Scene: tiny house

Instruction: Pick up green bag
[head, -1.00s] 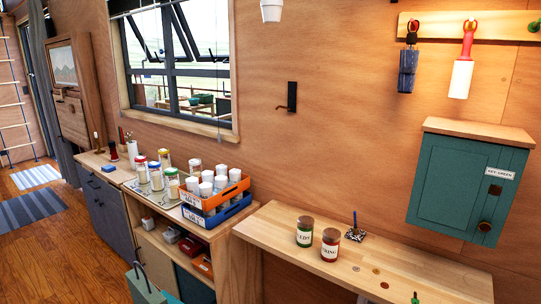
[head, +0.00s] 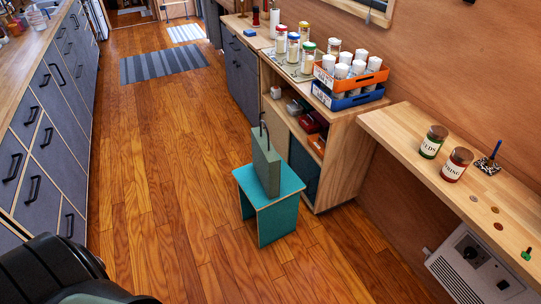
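A green bag (head: 266,168), slim and boxy with a dark handle loop on top, stands upright on a small teal stool (head: 283,189). The stool is on the wooden floor in the middle of the head view, beside the open shelf unit. Neither of my grippers shows, and nothing is touching the bag. A black rounded part at the bottom left corner seems to be mine.
The shelf unit (head: 310,188) stands just right of the stool, with an orange crate (head: 357,83) of white-topped jars on it. A wall desk (head: 415,130) runs at right. Grey drawers (head: 50,130) line the left. The floor (head: 160,180) between is clear.

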